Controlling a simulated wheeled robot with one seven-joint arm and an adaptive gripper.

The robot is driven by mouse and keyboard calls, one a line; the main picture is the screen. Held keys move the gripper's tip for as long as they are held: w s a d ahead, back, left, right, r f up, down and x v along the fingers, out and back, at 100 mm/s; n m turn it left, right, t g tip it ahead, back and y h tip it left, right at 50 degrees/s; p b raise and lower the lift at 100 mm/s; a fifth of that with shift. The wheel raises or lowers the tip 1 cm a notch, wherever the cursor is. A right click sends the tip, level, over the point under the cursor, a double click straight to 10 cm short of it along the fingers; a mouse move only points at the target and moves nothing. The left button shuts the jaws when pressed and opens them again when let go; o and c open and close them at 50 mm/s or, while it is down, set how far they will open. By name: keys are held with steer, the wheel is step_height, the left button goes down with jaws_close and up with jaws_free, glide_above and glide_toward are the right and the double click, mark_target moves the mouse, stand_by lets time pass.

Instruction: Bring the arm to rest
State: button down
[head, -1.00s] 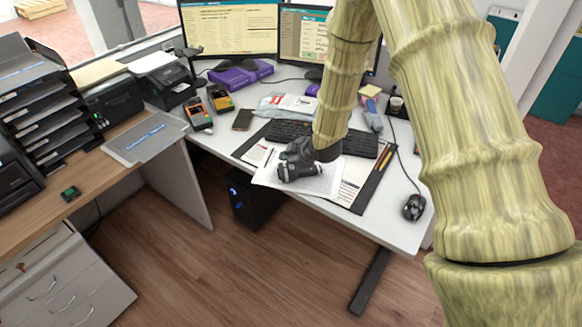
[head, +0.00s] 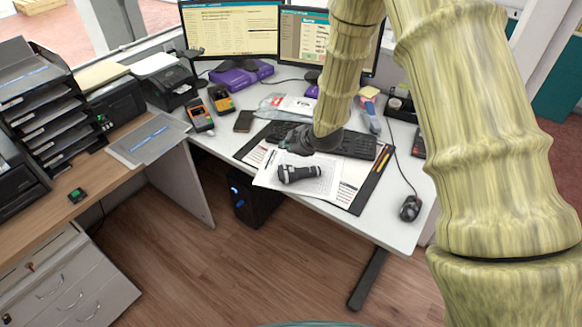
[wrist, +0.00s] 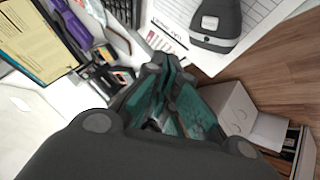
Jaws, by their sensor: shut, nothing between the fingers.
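My arm reaches over the white desk (head: 400,229) from the right in the head view, its links looking like bamboo. My gripper (head: 290,146) is dark and hangs above the papers, near the front edge of the keyboard. In the wrist view my gripper (wrist: 180,100) shows its teal-lined fingers together, with nothing held.
A keyboard (head: 358,146) lies behind the papers, and a mouse (head: 410,208) is at the right. Two monitors (head: 232,30) stand at the back. Handheld devices (head: 199,115) and a phone (head: 243,121) are at the left. A wooden counter with paper trays (head: 45,120) stands further left. Floor in front is clear.

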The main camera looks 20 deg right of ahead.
stand_by(0.4)
steer(key=s+f+m+g+h, duration=0.1)
steer(key=s+f+m+g, duration=0.4)
steer(key=s+f, duration=1.3)
steer(key=s+f+m+g+h, duration=0.1)
steer(key=s+f+m, duration=0.2)
steer(key=s, duration=1.1)
steer(key=s+f+m+g, duration=0.2)
steer(key=s+f+m, duration=0.2)
steer(key=s, duration=1.1)
steer(key=shift+d+m+h, duration=0.3)
steer(key=shift+m+h, duration=0.1)
steer(key=shift+m, duration=0.2)
